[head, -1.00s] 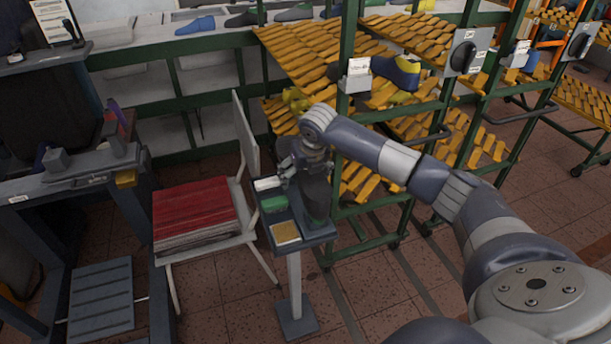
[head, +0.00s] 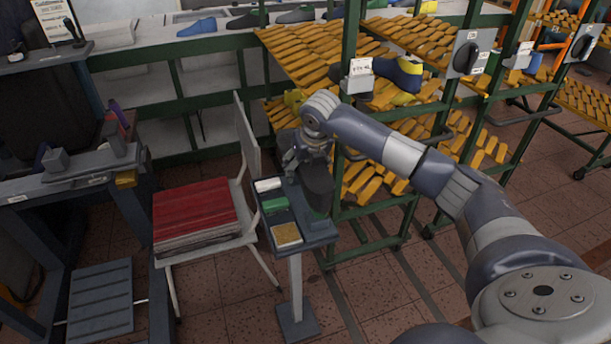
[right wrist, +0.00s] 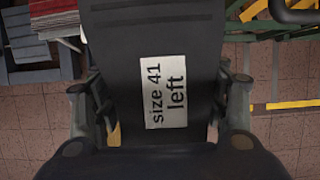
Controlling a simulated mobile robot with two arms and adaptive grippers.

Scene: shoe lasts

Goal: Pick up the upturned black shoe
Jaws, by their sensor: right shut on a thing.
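The upturned black shoe (head: 318,184) is at the right side of a small grey stand (head: 322,234) in the head view. In the right wrist view its dark sole (right wrist: 150,25) fills the middle and bears a white label (right wrist: 166,92) reading "size 41 left". My right gripper (head: 303,160) is shut on the shoe, with a finger on each side of it in the right wrist view (right wrist: 160,115). I cannot tell whether the shoe is clear of the stand. My left gripper is not in view.
The stand's top also holds a white item (head: 267,185), a green item (head: 274,205) and a tan pad (head: 286,234). A chair with a red stack (head: 193,208) stands left. Green racks with yellow slats (head: 400,35) stand close behind and right.

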